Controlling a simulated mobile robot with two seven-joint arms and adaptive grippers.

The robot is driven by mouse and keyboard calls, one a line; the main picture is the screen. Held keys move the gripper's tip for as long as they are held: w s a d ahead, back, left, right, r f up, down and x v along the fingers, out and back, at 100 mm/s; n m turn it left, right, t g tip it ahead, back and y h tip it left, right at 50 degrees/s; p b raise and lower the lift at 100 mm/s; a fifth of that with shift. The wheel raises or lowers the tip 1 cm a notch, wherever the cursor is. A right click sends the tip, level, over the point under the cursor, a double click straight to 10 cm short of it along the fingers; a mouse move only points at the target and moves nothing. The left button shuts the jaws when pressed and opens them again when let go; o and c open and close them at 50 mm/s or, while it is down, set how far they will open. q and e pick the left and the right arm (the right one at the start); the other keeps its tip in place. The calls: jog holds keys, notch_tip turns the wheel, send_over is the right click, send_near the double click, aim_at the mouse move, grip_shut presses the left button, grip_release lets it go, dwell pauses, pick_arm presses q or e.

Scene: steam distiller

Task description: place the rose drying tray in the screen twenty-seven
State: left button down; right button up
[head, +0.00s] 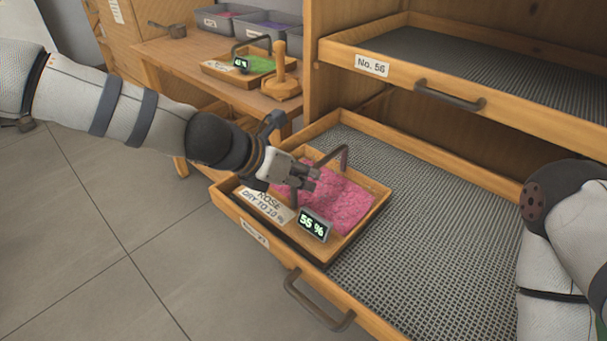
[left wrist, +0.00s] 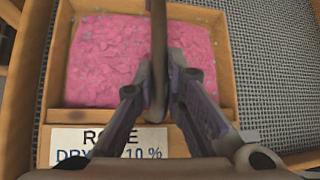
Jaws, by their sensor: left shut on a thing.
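The drawer's label is partly hidden and hard to read. My left gripper (head: 312,180) is shut on the tray's handle; the left wrist view shows its fingers (left wrist: 160,100) on both sides of the handle (left wrist: 159,45). My right gripper is out of view.
An upper drawer labelled No. 56 (head: 372,65) overhangs the back right. A wooden side table (head: 190,60) at the back left holds a tray of green material (head: 262,64), a wooden stand (head: 281,80) and grey bins (head: 225,20). The lower drawer's mesh is free to the right.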

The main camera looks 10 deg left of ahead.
pick_arm(q)
jog(key=shift+r, duration=0.1)
jog(key=c, duration=1.7)
grip_release()
jog(key=shift+o, duration=0.2)
